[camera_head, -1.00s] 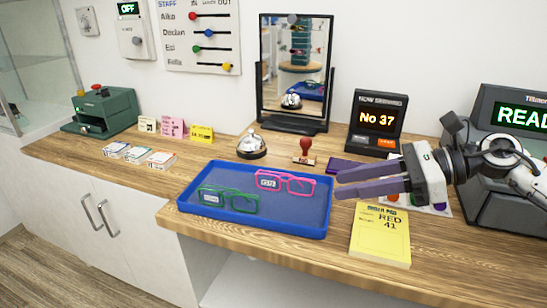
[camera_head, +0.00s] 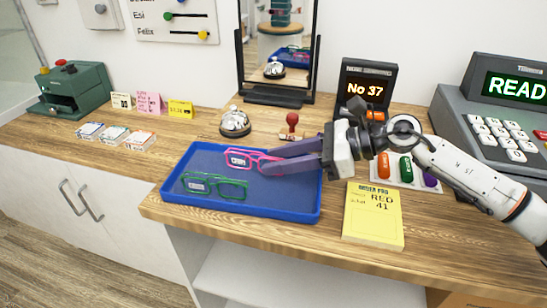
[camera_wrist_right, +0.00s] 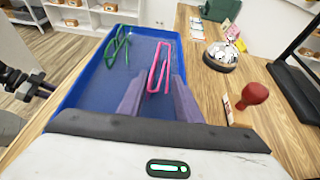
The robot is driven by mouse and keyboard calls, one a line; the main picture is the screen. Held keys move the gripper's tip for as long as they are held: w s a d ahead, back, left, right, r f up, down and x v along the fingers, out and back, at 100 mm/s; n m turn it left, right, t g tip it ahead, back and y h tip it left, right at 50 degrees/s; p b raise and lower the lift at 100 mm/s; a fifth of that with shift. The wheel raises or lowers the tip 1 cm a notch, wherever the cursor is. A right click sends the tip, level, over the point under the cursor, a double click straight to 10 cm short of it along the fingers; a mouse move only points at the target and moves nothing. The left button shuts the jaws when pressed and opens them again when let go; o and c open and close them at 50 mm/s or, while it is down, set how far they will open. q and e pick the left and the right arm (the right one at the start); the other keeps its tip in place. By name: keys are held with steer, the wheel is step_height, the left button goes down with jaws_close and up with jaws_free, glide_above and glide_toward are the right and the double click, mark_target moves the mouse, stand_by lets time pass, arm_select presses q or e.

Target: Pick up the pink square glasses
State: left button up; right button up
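The pink square glasses (camera_head: 238,161) lie in the back part of the blue tray (camera_head: 240,213), with a small label on one lens. My right gripper (camera_head: 268,160) is open and reaches in from the right over the tray, its purple fingers at the glasses' right part. In the right wrist view the pink glasses (camera_wrist_right: 153,80) show between and just beyond the two parted fingertips (camera_wrist_right: 158,84). I cannot tell whether the fingers touch them.
Green glasses (camera_head: 198,186) lie at the tray's front left. A bell (camera_head: 235,123) and a red-handled stamp (camera_head: 291,122) stand behind the tray. A mirror (camera_head: 240,70) stands at the back. A yellow pad (camera_head: 372,222) lies right of the tray, near the cash register (camera_head: 480,110).

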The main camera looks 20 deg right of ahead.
steer(key=shift+x, duration=0.8)
steer(key=c, duration=0.7)
